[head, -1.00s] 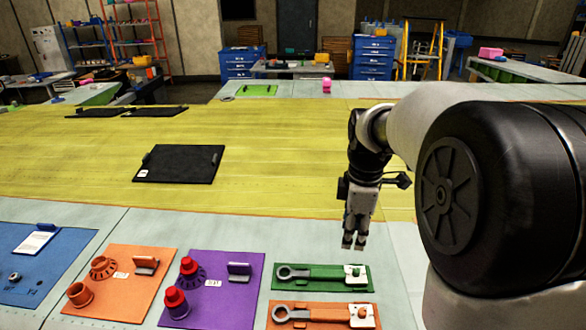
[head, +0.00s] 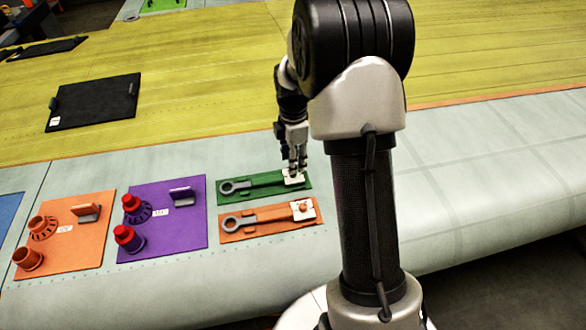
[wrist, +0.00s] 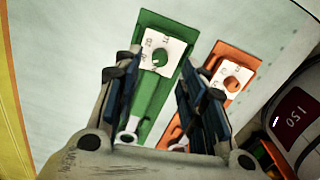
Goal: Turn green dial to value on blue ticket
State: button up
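The green dial is a small green knob (wrist: 160,57) on a white plate with number marks, at one end of a green board (head: 237,196). The marks are too small to read surely. In the head view the white plate (head: 293,180) shows at the board's right end, just under my gripper (head: 296,168). In the wrist view my gripper (wrist: 162,82) is open, with its fingers apart on either side of the plate and nothing held. I cannot tell whether the fingers touch the knob. A blue ticket is not clearly in view.
An orange board (head: 262,219) with a similar white plate and orange knob lies just in front of the green one. Purple (head: 190,232) and orange (head: 85,254) panels with upright parts lie left. A black panel (head: 92,103) lies farther back. The grey surface right of my arm is clear.

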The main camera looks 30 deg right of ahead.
aim_at(284, 178)
jog(key=shift+f, duration=2.25)
jog(key=shift+c, duration=0.2)
grip_shut()
